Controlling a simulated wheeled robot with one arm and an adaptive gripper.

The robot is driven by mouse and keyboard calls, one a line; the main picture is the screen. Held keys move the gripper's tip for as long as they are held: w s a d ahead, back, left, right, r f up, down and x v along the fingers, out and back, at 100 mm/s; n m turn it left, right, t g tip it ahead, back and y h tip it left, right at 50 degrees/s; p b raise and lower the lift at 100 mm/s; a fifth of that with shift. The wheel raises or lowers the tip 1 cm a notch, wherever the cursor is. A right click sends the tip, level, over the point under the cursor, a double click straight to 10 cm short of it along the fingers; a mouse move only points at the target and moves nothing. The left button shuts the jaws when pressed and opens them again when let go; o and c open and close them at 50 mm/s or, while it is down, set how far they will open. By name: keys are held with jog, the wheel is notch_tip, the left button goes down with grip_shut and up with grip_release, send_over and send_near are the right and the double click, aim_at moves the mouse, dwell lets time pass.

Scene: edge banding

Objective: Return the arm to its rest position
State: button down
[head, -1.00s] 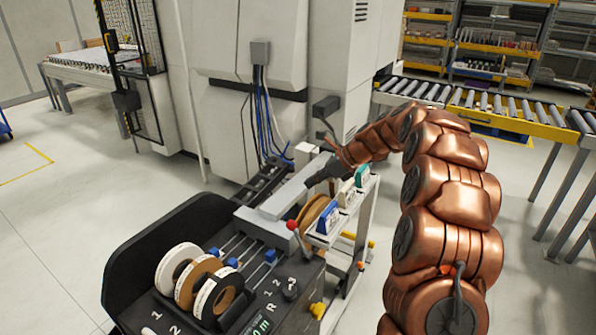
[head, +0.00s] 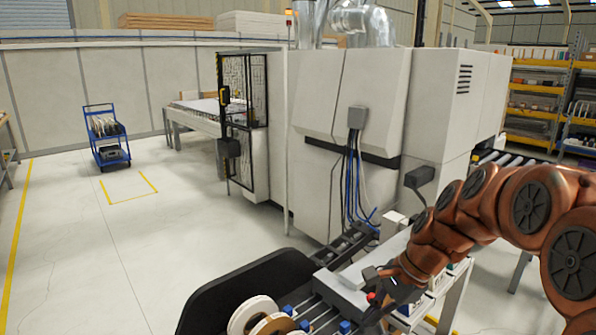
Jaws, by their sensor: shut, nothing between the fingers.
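My copper-coloured arm (head: 480,208) reaches in from the right edge of the head view, bent and extended to the left. My gripper (head: 388,285) is the dark end of the arm, low over the grey feed unit of the machine. It is shut and holds nothing. It is close to a red knob (head: 371,296), but I cannot tell whether they touch. The arm and gripper hide part of the stand behind them.
The large white edge-banding machine (head: 345,130) stands behind the gripper. Tape rolls (head: 250,312) sit on the black tray (head: 215,292) at the bottom. A blue cart (head: 107,137) stands far left. The floor (head: 120,245) at left is clear.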

jog(key=s+d+f+n+g+h, duration=0.1)
jog(key=s+n, duration=0.5)
jog(key=s, duration=0.7)
jog(key=s+d+f+n+g+h, duration=0.1)
jog(key=s+n, duration=0.6)
jog(key=s, duration=0.7)
jog(key=shift+d+f+h, duration=0.75)
jog(key=shift+f+h, duration=0.25)
jog(key=shift+h, duration=0.6)
jog(key=shift+s, duration=0.15)
